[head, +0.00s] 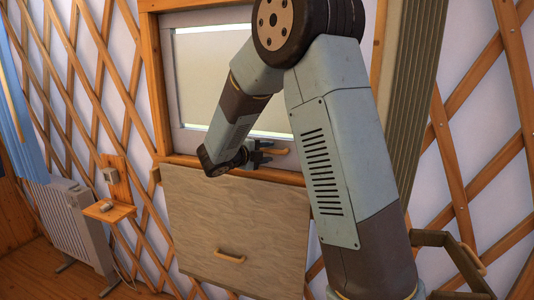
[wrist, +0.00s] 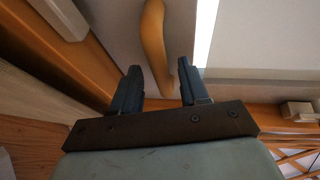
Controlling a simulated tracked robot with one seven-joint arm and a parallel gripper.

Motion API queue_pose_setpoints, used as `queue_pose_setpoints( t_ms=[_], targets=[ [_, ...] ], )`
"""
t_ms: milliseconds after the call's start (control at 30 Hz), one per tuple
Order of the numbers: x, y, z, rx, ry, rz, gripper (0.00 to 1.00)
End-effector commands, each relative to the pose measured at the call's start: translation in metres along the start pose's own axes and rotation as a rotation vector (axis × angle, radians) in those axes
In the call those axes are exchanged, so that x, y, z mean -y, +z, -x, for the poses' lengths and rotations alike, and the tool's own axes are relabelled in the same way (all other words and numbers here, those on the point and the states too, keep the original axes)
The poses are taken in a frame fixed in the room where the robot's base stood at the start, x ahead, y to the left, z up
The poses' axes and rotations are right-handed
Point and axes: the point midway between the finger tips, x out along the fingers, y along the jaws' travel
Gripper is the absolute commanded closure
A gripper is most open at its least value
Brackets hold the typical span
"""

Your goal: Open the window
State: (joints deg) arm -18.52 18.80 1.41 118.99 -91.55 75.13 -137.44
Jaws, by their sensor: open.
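The window (head: 190,78) is set in a wooden frame in the head view, with a grey sash and a pale covered pane. It looks closed. Its wooden-coloured handle (head: 274,151) is at the lower edge of the sash. My gripper (head: 262,153) is at the handle, partly hidden by my arm. In the wrist view, the handle (wrist: 154,42) runs down from the top edge, and its lower end shows between the two dark fingers of my gripper (wrist: 160,67). The fingers are open, with gaps on both sides of the handle. Depth between handle and fingers is hard to tell.
Below the window hangs a wooden panel (head: 235,215) with its own handle (head: 230,258). A white radiator (head: 70,220) and a small wooden shelf (head: 108,211) are at the left. The wall is wooden lattice. A grey curtain (head: 410,85) hangs right of the window.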

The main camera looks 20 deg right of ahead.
Motion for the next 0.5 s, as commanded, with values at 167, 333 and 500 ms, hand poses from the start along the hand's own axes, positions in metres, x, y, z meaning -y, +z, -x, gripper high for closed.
queue_pose_setpoints(
  t_ms=[167,333,500],
  targets=[
    [0.0000,-0.0002,-0.0001,-0.001,0.000,0.000,0.69],
    [-0.0001,-0.0003,-0.0001,-0.001,0.000,0.000,0.85],
    [-0.0007,-0.0004,-0.0001,-0.001,0.001,0.001,1.00]
  ],
)
